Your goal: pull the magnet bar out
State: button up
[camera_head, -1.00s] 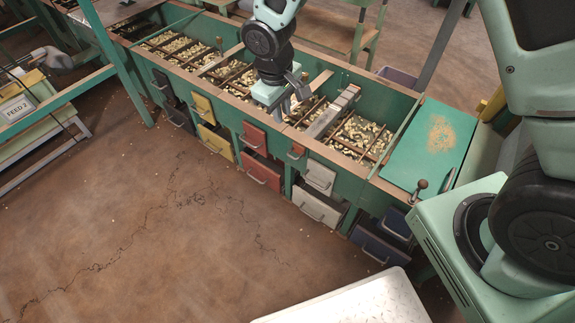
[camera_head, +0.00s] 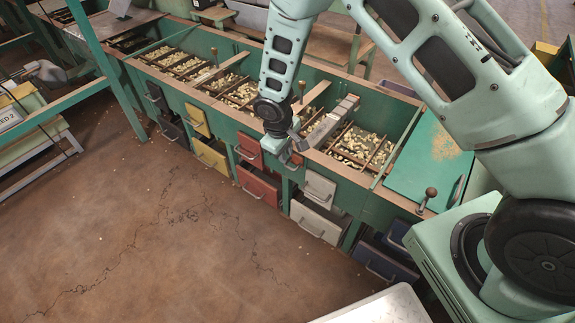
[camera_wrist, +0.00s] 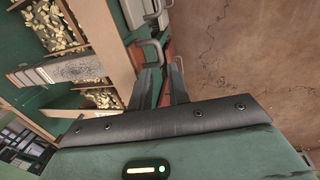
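The magnet bar's grey labelled block (camera_head: 335,121) lies across the hopper, and it also shows at the left of the wrist view (camera_wrist: 65,70). In line with it, on the green front, is a small orange plate with a grey handle (camera_wrist: 152,48); I take this as the bar's pull end. My gripper (camera_wrist: 165,68) points at this handle with its two fingers apart. The fingertips are close to the handle; I cannot tell whether they touch it. In the head view my gripper (camera_head: 291,158) is low at the hopper front, and my wrist partly hides the plate.
Red drawers (camera_head: 258,186) are left of my gripper and white drawers (camera_head: 318,208) right of it, all with handles. The wooden rim (camera_head: 230,117) runs along the hopper top. A green lid (camera_head: 432,160) with a knobbed lever is at right. The floor in front is free.

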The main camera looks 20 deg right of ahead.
aim_at(288, 167)
jog(key=f, duration=0.3)
jog(key=d+f+b, duration=0.1)
jog(key=f, duration=0.1)
jog(key=shift+w+f, duration=0.3)
jog(key=shift+a, duration=0.1)
grip_shut()
